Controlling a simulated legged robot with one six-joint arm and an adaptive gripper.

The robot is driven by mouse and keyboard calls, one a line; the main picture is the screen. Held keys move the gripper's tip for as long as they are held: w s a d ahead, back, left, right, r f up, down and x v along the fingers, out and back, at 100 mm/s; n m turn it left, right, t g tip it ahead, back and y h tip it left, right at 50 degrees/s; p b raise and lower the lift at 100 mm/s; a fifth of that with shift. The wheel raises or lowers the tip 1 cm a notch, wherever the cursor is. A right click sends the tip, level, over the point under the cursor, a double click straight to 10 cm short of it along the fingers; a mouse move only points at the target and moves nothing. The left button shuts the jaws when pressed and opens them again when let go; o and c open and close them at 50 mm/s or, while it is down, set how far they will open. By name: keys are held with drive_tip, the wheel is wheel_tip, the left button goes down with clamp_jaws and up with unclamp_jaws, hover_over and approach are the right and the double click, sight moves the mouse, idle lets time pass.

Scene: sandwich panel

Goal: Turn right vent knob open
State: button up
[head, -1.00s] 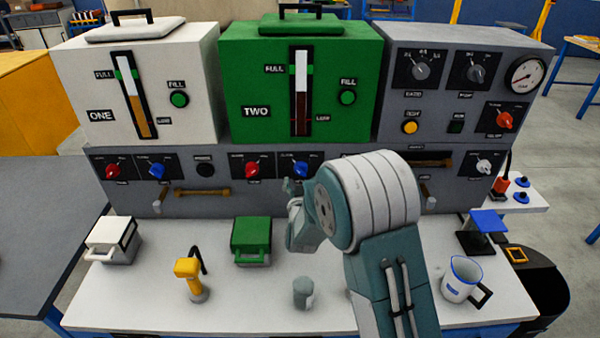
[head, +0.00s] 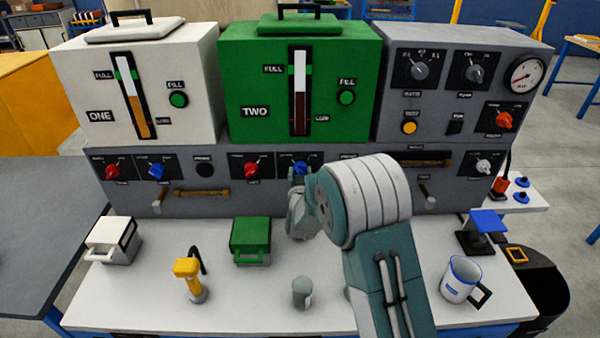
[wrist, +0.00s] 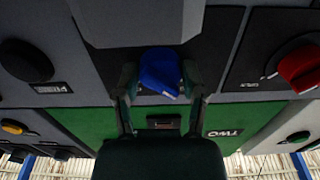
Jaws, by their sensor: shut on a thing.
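The right blue vent knob (head: 300,168) sits on the grey lower panel beneath the green unit TWO. My gripper (head: 298,181) is at this knob, and my arm comes up from the lower right. In the wrist view the same blue knob (wrist: 160,72) lies between the two fingers of my gripper (wrist: 162,84), one on each side, and the gripper is shut on it. The knob's pointer end shows toward the lower right of that view. Part of the knob's dial plate is hidden by the gripper.
A red knob (head: 251,170) is close to the left on the same panel. Another blue knob (head: 156,171) is farther left. A green box (head: 251,241), a yellow tool (head: 188,278) and a white mug (head: 462,279) stand on the white bench (head: 240,313).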

drive_tip(key=m, duration=0.4)
drive_tip(key=shift+r+m, duration=0.1)
drive_tip(key=shift+m, duration=0.3)
drive_tip(key=m, duration=0.4)
drive_tip(key=shift+m, duration=0.3)
drive_tip(key=m, duration=0.4)
drive_tip(key=shift+m, duration=2.2)
drive_tip(key=shift+f, duration=0.2)
drive_tip(key=o, duration=1.2)
drive_tip(key=shift+d, duration=0.1)
drive_tip(key=shift+c, duration=0.2)
